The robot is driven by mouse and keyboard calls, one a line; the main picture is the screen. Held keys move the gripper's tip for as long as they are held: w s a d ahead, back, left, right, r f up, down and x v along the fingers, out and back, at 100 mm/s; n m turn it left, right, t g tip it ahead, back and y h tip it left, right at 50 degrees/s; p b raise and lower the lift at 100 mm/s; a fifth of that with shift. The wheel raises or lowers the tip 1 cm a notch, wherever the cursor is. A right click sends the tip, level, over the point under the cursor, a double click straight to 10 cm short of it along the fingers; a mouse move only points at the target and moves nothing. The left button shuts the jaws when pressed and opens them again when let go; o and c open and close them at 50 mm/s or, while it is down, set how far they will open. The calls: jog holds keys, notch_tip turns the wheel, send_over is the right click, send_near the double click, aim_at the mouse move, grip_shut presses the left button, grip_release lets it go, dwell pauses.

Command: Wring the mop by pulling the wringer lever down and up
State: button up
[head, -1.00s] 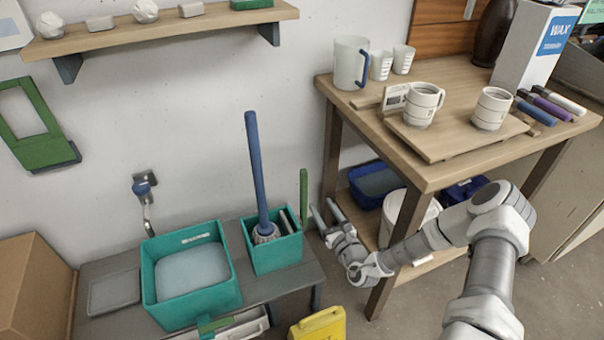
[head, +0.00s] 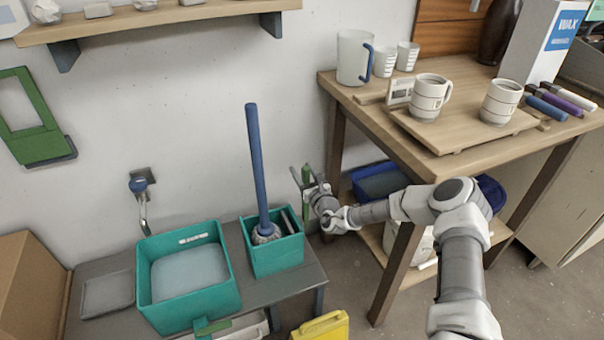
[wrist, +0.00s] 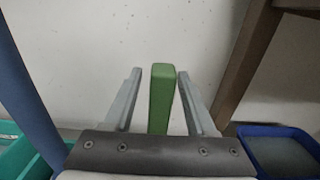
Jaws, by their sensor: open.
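The green wringer lever (head: 306,184) stands upright at the right side of the teal wringer bucket (head: 276,255). The mop, with its blue handle (head: 257,165), stands in that bucket with its grey head (head: 265,233) at the rim. My gripper (head: 301,178) is open at the lever. In the wrist view the lever (wrist: 161,98) stands between the two fingers of my gripper (wrist: 158,85), with a gap on each side. The mop handle also shows at the left of the wrist view (wrist: 30,90).
A teal bucket of pale liquid (head: 190,310) stands to the left on the grey bench (head: 320,268). The wooden table (head: 440,170) with mugs is close on the right, its leg (head: 395,265) beside my arm. A blue tub (wrist: 280,150) sits under it. A yellow object (head: 322,328) is in front.

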jog(key=shift+w+a, duration=0.1)
jog(key=shift+w, duration=0.15)
grip_shut()
dwell(1.4)
